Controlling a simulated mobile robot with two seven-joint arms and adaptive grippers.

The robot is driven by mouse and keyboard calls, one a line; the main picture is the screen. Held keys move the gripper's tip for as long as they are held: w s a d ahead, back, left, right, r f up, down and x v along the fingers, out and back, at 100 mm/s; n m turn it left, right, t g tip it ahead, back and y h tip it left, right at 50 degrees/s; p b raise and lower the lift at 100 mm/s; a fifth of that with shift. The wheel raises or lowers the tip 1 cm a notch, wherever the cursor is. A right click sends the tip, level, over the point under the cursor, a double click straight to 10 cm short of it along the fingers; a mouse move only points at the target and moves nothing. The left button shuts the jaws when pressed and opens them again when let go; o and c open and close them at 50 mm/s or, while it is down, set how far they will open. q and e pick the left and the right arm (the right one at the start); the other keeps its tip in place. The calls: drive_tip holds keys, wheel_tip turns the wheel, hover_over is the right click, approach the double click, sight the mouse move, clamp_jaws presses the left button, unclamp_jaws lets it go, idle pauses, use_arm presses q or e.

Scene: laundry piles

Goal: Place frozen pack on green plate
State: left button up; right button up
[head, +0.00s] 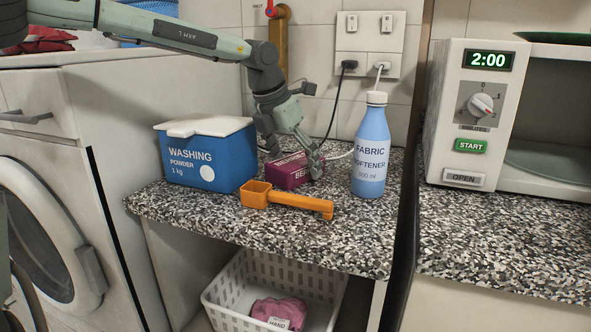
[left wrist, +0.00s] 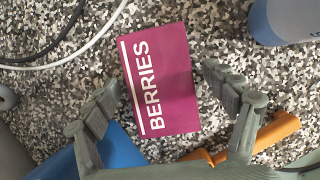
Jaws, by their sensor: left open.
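The frozen pack is a purple box marked BERRIES (head: 288,171) lying on the speckled counter between the washing powder and the fabric softener. My left gripper (head: 294,160) is over it, pointing down, with its fingers spread on either side. In the left wrist view, the pack (left wrist: 163,80) lies between and beyond the open fingers (left wrist: 158,92), with counter showing on both sides. A green plate (head: 555,38) shows edge-on on top of the microwave at the upper right. My right gripper is not in view.
A blue washing powder box (head: 207,155) stands left of the pack and a fabric softener bottle (head: 371,150) right of it. An orange scoop (head: 285,199) lies in front. The microwave (head: 447,125) is open, with a glass turntable (head: 550,163) inside. Cables hang behind.

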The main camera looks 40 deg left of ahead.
use_arm(q)
drive_tip(key=shift+f+b, duration=0.25)
drive_tip(key=shift+b, duration=0.15)
idle(0.4)
drive_tip(key=c, duration=1.5)
drive_tip(key=shift+r, duration=0.15)
drive_tip(key=shift+c, duration=0.7)
